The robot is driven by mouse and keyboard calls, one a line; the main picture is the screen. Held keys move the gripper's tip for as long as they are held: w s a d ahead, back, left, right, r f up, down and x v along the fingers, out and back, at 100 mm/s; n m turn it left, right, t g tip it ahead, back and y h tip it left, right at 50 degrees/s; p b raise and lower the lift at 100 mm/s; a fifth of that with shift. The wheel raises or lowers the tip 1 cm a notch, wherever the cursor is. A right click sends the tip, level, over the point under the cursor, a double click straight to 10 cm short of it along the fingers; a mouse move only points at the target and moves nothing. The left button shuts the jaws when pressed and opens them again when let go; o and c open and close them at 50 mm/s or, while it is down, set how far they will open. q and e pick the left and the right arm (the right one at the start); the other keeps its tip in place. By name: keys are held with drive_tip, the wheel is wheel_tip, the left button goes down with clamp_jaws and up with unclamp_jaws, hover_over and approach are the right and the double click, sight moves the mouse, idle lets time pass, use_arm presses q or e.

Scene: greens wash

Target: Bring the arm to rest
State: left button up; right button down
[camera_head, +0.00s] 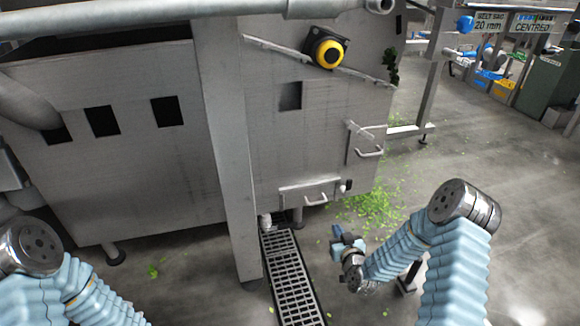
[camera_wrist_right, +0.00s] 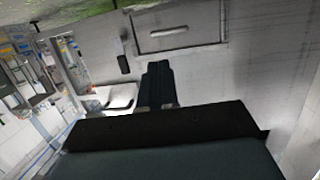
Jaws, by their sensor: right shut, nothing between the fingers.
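My right arm, in a pale blue ribbed sleeve, comes in from the right in the head view and bends down toward the middle. Its gripper (camera_head: 345,240) is in front of the grey machine (camera_head: 310,130), above the floor near the drain grate. In the right wrist view the gripper's dark fingers (camera_wrist_right: 158,82) are together with nothing between them, and a machine panel with a handle is behind them. My left arm shows at the lower left of the head view. Its gripper is outside the picture.
A drain grate (camera_head: 290,280) runs along the floor by a grey post (camera_head: 228,150). Green leaf scraps (camera_head: 372,207) lie scattered on the floor. Open floor (camera_head: 510,150) extends to the right.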

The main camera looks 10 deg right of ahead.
drive_tip(key=s+a+f+g+y, duration=0.4)
drive_tip(key=s+a+f+g, duration=0.35)
drive_tip(key=s+a, duration=0.35)
drive_tip(key=s+a+f+m+g, duration=0.1)
drive_tip(key=s+a+f+g, duration=0.1)
drive_tip(key=s+a+g, duration=0.3)
drive_tip(key=s+a+f+g, duration=0.1)
drive_tip(key=s+a, duration=0.1)
drive_tip(key=s, duration=0.5)
drive_tip(key=s+a+r+g+y+p, duration=0.1)
drive_tip(key=s+r+p, duration=0.2)
drive_tip(key=r+p, duration=1)
drive_tip(key=shift+s+r+p, duration=0.25)
drive_tip(key=shift+s+p, duration=0.05)
drive_tip(key=shift+p, duration=0.15)
drive_tip(key=shift+a, duration=0.1)
